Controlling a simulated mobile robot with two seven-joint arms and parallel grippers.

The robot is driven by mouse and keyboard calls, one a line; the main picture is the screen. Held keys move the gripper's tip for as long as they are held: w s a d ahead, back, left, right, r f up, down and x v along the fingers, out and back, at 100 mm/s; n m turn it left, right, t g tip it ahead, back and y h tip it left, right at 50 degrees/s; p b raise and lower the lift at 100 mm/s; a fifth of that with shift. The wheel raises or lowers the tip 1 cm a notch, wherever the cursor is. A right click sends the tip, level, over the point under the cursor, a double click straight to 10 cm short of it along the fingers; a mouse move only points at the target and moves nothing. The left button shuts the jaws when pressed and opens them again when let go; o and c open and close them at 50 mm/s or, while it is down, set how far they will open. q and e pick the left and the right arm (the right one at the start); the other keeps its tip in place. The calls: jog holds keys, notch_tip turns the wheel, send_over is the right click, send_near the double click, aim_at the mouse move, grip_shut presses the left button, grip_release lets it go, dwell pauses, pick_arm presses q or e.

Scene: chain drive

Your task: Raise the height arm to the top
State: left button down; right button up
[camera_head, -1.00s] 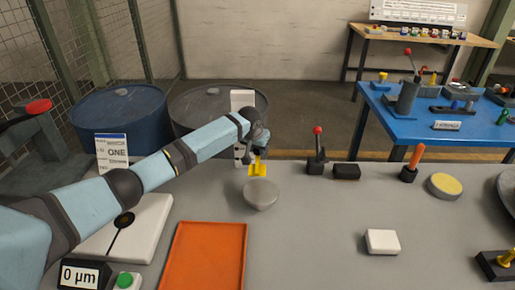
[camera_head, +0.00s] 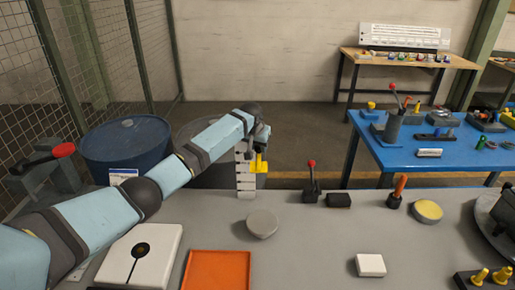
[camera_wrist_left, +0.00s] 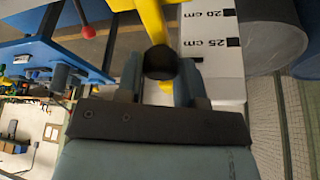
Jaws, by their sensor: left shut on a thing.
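The height arm (camera_head: 259,164) is a yellow piece on a white upright column (camera_head: 244,182) with dark scale marks, at the table's far edge. The arm stands well above the column's foot. My left gripper (camera_head: 262,140) is at the upper part of the column, above and beside the yellow piece. In the left wrist view its fingers (camera_wrist_left: 160,85) are shut on a dark round knob (camera_wrist_left: 160,62) in front of the yellow arm (camera_wrist_left: 153,22). The scale (camera_wrist_left: 208,42) beside it reads 20 cm and 25 cm. The column's top is hidden by my gripper. My right gripper is not in view.
A grey round disc (camera_head: 262,223) stands in front of the column. A red-knobbed lever (camera_head: 311,185) and a black block (camera_head: 338,200) are to its right. An orange tray (camera_head: 217,270) and a white plate (camera_head: 140,255) lie nearer. Barrels (camera_head: 126,150) stand behind.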

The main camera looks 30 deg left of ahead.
pick_arm(q)
jog(key=c, duration=0.8)
grip_release()
jog(key=shift+o, duration=0.2)
jog(key=b+v, duration=0.2)
jog(key=v, duration=1.1)
jog(key=shift+s+r, duration=0.15)
jog(key=shift+r, duration=0.2)
jog(key=shift+d+f, duration=0.1)
